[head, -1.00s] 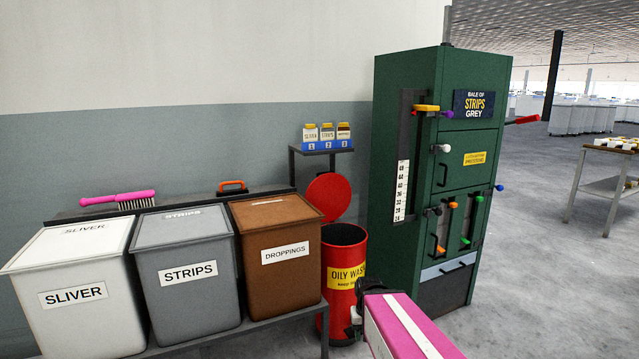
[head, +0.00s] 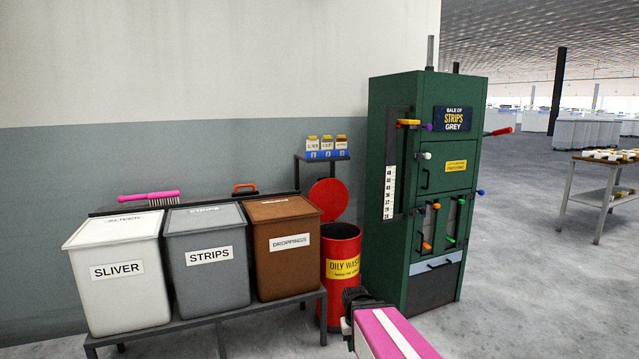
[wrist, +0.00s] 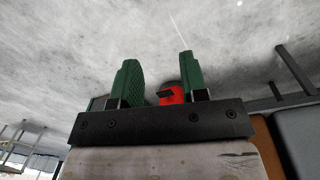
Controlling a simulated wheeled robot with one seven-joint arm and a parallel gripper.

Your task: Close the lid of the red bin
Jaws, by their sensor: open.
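The red bin (head: 341,246) is a round can with a yellow "OILY WASTE" label, on the floor between the brown bin and the green machine. Its round red lid (head: 328,197) stands open, tilted up at the back of the rim. My gripper (head: 354,295) is at the end of my pink arm, in front of and below the bin in the head view; its fingers are hard to make out there. In the wrist view my gripper (wrist: 157,72) has its two green fingers wide apart with nothing held. A red part of the bin (wrist: 171,94) shows beyond them, mostly hidden.
White sliver (head: 118,292), grey strips (head: 208,277) and brown droppings (head: 290,265) bins stand on a bench left of the red bin. The green machine (head: 395,250) with levers stands close on its right. A small shelf (head: 325,158) is behind the lid.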

